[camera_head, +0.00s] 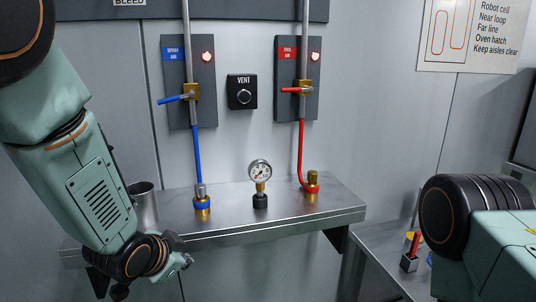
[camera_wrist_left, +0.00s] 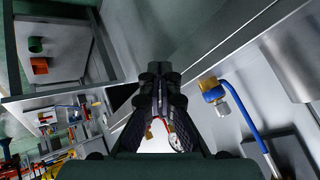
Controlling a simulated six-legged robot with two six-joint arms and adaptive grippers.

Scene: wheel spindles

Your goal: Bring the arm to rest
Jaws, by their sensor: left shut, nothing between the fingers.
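My left arm (camera_head: 98,200) hangs down from the upper left in the head view, its wrist in front of the steel shelf's left end. The left gripper (camera_wrist_left: 160,75) shows in the wrist view with its dark fingers together and nothing between them. In the head view its fingers are mostly hidden or too dark to make out. My right arm (camera_head: 495,255) enters at the lower right; its gripper is out of view.
The shelf (camera_head: 228,218) carries a blue hose (camera_head: 197,155) on a brass fitting, a pressure gauge (camera_head: 260,170) and a red hose (camera_head: 301,150) on another. A metal cup (camera_head: 145,205) stands close behind my left arm. Wall valves are above. A lower bench (camera_head: 385,245) is right.

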